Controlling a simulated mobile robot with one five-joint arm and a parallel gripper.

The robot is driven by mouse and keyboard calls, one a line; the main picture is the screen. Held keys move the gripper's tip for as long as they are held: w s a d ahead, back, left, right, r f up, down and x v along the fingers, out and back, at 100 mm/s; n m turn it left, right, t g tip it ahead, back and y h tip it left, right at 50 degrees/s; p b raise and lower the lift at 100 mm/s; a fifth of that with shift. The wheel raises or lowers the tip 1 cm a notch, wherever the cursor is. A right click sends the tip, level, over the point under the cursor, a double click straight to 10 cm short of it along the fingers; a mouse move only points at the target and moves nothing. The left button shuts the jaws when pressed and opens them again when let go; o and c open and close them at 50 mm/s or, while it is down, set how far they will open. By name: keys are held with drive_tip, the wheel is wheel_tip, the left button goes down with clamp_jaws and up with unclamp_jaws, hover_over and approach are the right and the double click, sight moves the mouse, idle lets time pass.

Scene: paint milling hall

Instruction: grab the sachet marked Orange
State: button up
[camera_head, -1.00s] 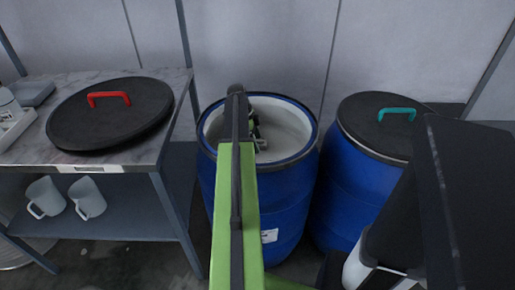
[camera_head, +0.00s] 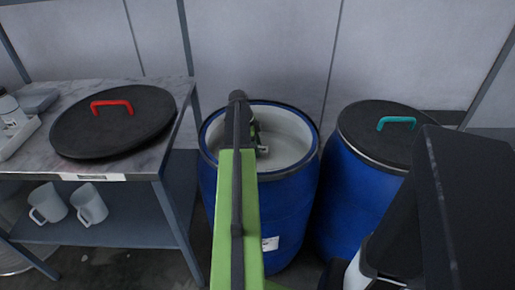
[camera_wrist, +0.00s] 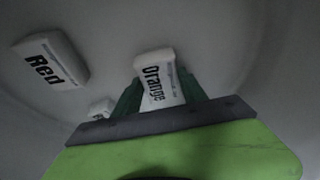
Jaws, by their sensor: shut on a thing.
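The sachet marked Orange (camera_wrist: 155,82) is white with black lettering. In the wrist view my gripper (camera_wrist: 158,98) has its green fingers on both sides of it and is shut on it. A white sachet marked Red (camera_wrist: 50,60) lies to the left inside the drum. In the head view my arm reaches down into the open blue drum (camera_head: 268,215). There my gripper is mostly hidden behind the arm, and the sachets cannot be made out.
A smaller white sachet (camera_wrist: 101,108) shows beside my gripper, partly hidden. A closed blue drum with a black lid (camera_head: 385,130) stands at right. At left, a table (camera_head: 150,165) bears a black lid with a red handle (camera_head: 112,122). White mugs (camera_head: 88,203) stand on its lower shelf.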

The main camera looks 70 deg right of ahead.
sight(260, 148)
wheel_tip(260, 148, up, 4)
drive_tip(key=p, duration=0.2)
drive_tip(key=shift+f+p, duration=0.25)
drive_tip(key=shift+p, duration=0.05)
drive_tip(key=s+a+r+p, duration=0.4)
drive_tip(key=s+r+p, duration=0.2)
drive_tip(key=s, duration=0.5)
drive_tip(key=shift+a+r+p, duration=0.2)
drive_tip(key=shift+r+p, duration=0.2)
